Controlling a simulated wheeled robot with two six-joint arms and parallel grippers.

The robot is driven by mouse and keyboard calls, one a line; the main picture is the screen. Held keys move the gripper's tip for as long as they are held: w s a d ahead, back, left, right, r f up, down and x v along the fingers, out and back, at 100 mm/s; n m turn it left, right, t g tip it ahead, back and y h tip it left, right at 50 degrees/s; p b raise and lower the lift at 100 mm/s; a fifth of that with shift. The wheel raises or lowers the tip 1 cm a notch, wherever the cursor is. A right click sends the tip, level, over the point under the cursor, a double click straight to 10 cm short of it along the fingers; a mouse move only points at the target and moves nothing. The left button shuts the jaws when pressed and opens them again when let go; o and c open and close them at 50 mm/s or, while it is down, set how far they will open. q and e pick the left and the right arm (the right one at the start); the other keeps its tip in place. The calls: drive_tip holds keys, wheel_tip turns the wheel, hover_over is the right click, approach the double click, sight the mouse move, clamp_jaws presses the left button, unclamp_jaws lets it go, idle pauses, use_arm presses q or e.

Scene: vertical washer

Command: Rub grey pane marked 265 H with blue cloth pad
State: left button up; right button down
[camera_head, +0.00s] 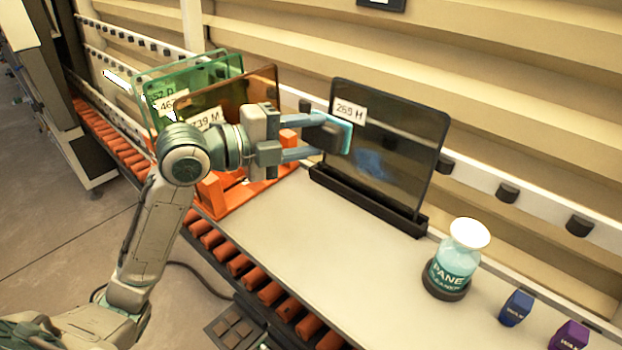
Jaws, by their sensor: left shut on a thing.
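The grey pane (401,155) with a white label stands upright in a black holder on the bench. The label seems to read 265 H or 269 H. A faint blue smear shows on the pane's lower middle. My left gripper (322,137) is shut on the blue cloth pad (346,137), which has a dark backing. The pad is at the pane's left part, just below the label; I cannot tell whether it touches the glass. My right gripper is not in view.
An orange rack (238,196) with an amber pane (262,88) and green panes (215,70) stands to the left. A pane cleaner bottle (456,262) stands at the right, near a blue item (516,308) and a purple item (569,336). The bench front is clear.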

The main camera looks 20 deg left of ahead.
use_arm(q)
drive_tip(key=shift+s+a+f+b, duration=0.2)
drive_tip(key=shift+f+b, duration=0.1)
drive_tip(key=shift+f, duration=0.3)
drive_tip(key=w+d+f+b, duration=0.2)
drive_tip(key=w+f+b, duration=0.4)
drive_tip(key=f, duration=0.1)
drive_tip(key=shift+d+f, duration=0.2)
drive_tip(key=shift+f, duration=0.15)
idle(0.3)
drive_tip(key=shift+w+d, duration=0.15)
drive_tip(key=shift+w, duration=0.25)
drive_tip(key=shift+b, duration=0.35)
idle(0.5)
drive_tip(key=shift+w+a+r, duration=0.15)
drive_tip(key=shift+a+r, duration=0.1)
drive_tip(key=shift+a+r+b, duration=0.1)
drive_tip(key=shift+r+b, duration=0.05)
drive_tip(key=shift+b, duration=0.15)
idle(0.5)
